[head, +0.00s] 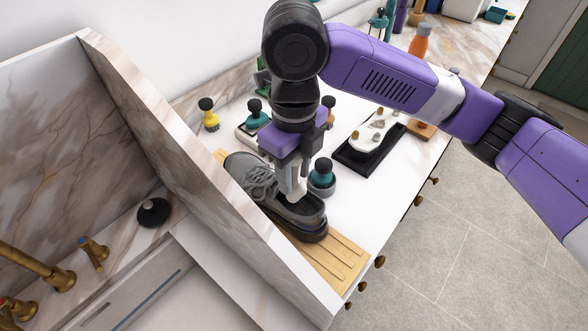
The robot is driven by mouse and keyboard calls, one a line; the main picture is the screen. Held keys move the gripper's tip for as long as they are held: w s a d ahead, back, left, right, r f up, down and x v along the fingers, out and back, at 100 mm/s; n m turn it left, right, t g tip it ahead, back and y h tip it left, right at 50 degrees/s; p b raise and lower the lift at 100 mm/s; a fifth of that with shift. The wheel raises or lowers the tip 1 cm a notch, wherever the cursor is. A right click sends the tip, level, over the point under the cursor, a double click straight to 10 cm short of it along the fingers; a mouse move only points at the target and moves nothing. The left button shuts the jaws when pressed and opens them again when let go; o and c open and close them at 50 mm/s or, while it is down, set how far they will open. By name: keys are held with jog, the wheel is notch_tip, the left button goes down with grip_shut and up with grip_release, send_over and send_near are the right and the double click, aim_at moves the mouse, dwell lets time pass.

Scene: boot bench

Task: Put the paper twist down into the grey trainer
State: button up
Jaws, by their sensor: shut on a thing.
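The grey trainer (254,178) sits on a slatted wooden board (335,262), its toe to the upper left and its heel to the lower right. My gripper (292,192) points down at the trainer's opening, with its fingertips at or just inside the collar. It is shut on the paper twist, but the fingers and the shoe's collar hide most of it, and I cannot clearly tell the pale twist from the pale fingers. How deep the twist sits in the shoe cannot be seen.
A teal pot with a dark knob (322,178) stands close right of the trainer. A black tray (369,148) with pale items lies behind. A yellow-based brush (208,114) stands at the back left. A tall marbled panel (190,150) rises along the left side.

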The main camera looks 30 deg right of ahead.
aim_at(294, 185)
jog(key=shift+f+b, duration=1.3)
jog(key=shift+f, duration=0.55)
jog(key=o, duration=1.3)
jog(key=shift+r, duration=0.1)
jog(key=shift+r+p, duration=3.4)
jog(key=shift+r, duration=1.1)
